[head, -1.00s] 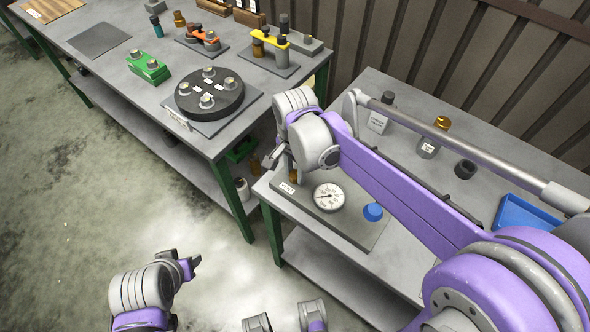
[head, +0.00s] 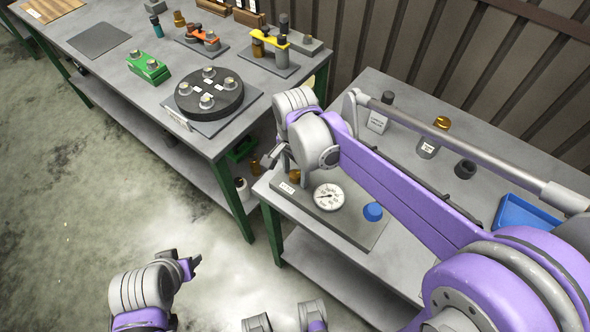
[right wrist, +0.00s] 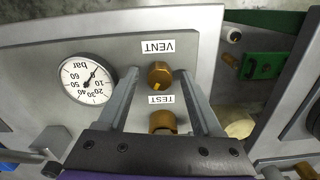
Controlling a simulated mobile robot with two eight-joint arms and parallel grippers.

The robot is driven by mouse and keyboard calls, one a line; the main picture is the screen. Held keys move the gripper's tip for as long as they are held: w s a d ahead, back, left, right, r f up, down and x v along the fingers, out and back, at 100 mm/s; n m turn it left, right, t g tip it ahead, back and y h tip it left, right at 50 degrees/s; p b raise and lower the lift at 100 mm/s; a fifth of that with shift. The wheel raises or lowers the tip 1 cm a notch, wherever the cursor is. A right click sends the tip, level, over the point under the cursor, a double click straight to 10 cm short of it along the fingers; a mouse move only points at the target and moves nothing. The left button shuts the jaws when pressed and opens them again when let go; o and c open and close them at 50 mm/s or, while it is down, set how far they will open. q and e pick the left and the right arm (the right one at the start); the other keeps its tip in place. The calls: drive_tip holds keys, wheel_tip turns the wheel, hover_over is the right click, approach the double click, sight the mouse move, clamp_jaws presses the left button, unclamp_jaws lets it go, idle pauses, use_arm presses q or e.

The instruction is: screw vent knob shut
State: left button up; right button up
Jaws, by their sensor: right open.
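The brass vent knob (right wrist: 160,75) sits on the grey panel beside the VENT label (right wrist: 158,46) in the right wrist view. My right gripper (right wrist: 160,77) is open, with one finger on each side of the vent knob and visible gaps between. I cannot tell how deep the fingertips reach. A second brass knob (right wrist: 162,122) by the TEST label lies closer to the gripper's base, partly hidden by it. In the head view my right gripper (head: 272,155) is at the panel's left end. My left gripper (head: 194,265) is low at the left, away from the tables; its jaw gap is unclear.
A round pressure gauge (right wrist: 86,80) is next to the left finger. On the panel in the head view there is also a blue cap (head: 373,211). Bottles and a blue tray (head: 525,214) stand on the same table. Another table (head: 135,110) with fixtures adjoins at the left.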

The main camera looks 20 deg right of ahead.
sight(295, 174)
wheel_tip(295, 174, up, 11)
drive_tip(key=p, duration=0.1)
idle(0.4)
drive_tip(key=shift+f, duration=0.15)
